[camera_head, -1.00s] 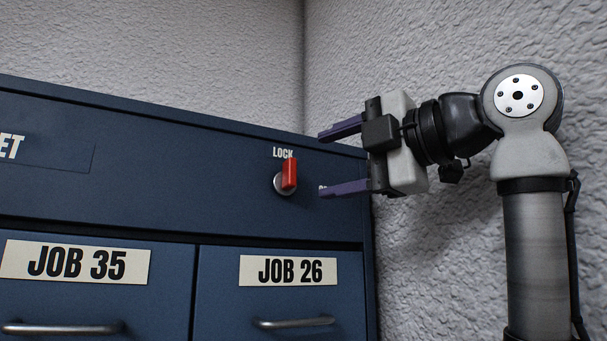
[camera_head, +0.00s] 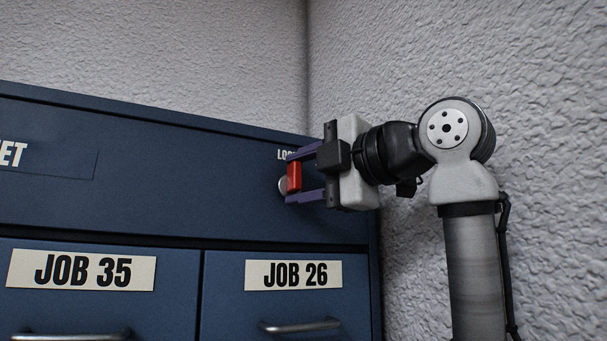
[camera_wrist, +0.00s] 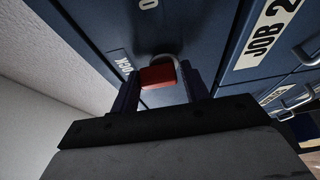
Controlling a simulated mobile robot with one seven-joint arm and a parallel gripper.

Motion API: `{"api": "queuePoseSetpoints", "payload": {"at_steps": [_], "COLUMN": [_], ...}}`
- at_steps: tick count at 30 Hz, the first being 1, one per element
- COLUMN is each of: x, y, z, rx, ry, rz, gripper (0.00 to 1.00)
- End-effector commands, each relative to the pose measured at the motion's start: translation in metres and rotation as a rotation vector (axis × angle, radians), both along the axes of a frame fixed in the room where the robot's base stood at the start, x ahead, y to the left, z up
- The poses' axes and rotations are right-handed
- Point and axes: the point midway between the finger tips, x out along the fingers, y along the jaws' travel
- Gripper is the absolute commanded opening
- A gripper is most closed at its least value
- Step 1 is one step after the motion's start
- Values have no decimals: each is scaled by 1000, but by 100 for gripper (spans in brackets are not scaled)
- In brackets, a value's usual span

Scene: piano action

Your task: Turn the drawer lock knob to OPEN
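The lock knob (camera_head: 294,177) has a red handle on a round silver base, on the blue cabinet's upper panel. Its handle stands upright, toward the partly covered LOCK label (camera_head: 285,154). My gripper (camera_head: 288,178) is open, its purple fingers above and below the handle.
The blue cabinet (camera_head: 180,190) has drawers labelled JOB 35 (camera_head: 82,270) and JOB 26 (camera_head: 293,275) below the knob, with metal handles sticking out. A rough pale wall (camera_head: 540,120) stands close on the right, behind my arm.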

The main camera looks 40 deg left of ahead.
Motion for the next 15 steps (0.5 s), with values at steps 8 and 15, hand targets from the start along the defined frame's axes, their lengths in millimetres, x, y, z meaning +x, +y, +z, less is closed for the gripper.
{"api": "queuePoseSetpoints", "payload": {"at_steps": [8, 15], "x": [0, 0], "y": [-1, -2], "z": [4, 4], "rx": [16, 41], "ry": [2, 60], "rz": [-2, -3], "gripper": [22, 22]}}
